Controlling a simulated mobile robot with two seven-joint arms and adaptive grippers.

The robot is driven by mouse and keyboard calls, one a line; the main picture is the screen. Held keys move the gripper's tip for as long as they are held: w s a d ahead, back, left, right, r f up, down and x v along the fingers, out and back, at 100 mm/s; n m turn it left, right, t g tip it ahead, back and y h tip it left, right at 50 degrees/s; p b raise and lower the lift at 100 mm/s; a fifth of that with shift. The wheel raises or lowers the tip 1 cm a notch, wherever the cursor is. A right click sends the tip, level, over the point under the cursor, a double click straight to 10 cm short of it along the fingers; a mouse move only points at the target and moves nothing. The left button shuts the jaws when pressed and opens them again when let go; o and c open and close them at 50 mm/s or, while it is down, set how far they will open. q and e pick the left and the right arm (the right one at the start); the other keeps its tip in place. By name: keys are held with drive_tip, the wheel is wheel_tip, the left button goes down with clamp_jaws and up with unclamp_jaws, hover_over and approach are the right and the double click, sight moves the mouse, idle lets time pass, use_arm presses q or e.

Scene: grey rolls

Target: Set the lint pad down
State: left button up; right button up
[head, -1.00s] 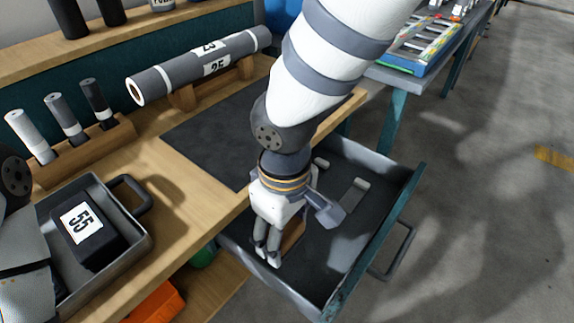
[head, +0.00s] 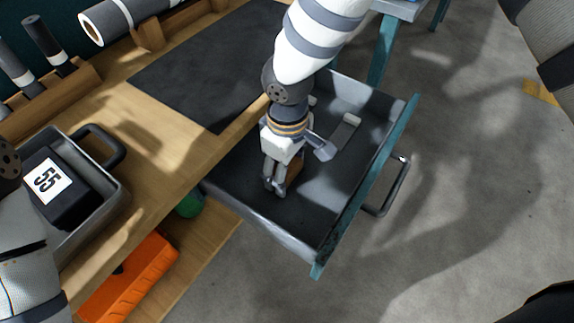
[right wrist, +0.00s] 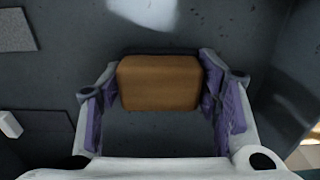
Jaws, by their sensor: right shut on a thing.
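The lint pad looks like a brown block (right wrist: 158,83); it sits between my right gripper's purple-lined fingers in the right wrist view. My right gripper (head: 275,190) is shut on it, pointing down inside the open grey drawer (head: 322,225). In the head view the pad (head: 294,173) is partly hidden behind the fingers. It is low over the drawer floor; I cannot tell whether it touches. My left arm shows at the left edge, but its gripper is out of view.
Flat grey pieces (head: 346,132) lie toward the drawer's far side. A metal tray (head: 103,207) with a black box marked 55 (head: 52,184) stands on the wooden bench. An orange case (head: 130,281) and a green object (head: 190,204) are below. The drawer's near floor is clear.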

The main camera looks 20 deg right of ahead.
drive_tip(key=o, duration=1.1)
use_arm(q)
drive_tip(key=shift+w+r+t+p, duration=0.4)
drive_tip(key=shift+w+r+p, duration=0.4)
drive_tip(key=shift+w+r, duration=0.2)
use_arm(e)
wheel_tip(320, 180, up, 12)
drive_tip(key=shift+r, duration=0.2)
